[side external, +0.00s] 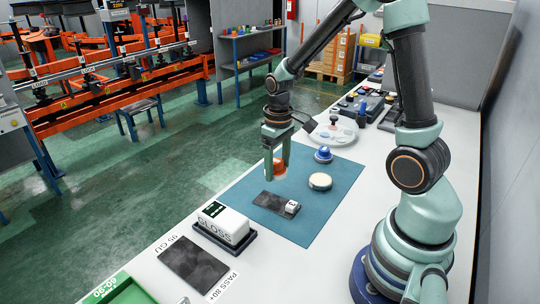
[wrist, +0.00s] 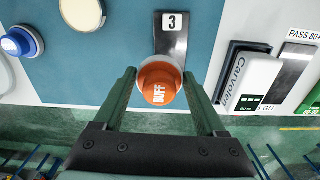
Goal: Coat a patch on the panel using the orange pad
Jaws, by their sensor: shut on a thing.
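My gripper (side external: 276,174) is shut on the orange pad (side external: 279,167), which is held between the two fingers. In the wrist view, my gripper (wrist: 159,76) has a finger on each side of the orange pad (wrist: 158,90), which is marked BUFF. The dark panel (side external: 268,201) with a white tag 3 lies on the blue mat. In the wrist view, the pad covers the near end of the panel (wrist: 172,42). In the side view the pad appears above the mat, beyond the panel. I cannot tell whether it touches anything.
A blue-topped pad (side external: 323,155) and a cream pad (side external: 320,181) stand on the blue mat (side external: 310,225). A gloss meter (side external: 224,224), a dark sample plate (side external: 194,265) and a green tray (side external: 118,290) are at the front. A round white dish (side external: 333,134) stands behind the mat.

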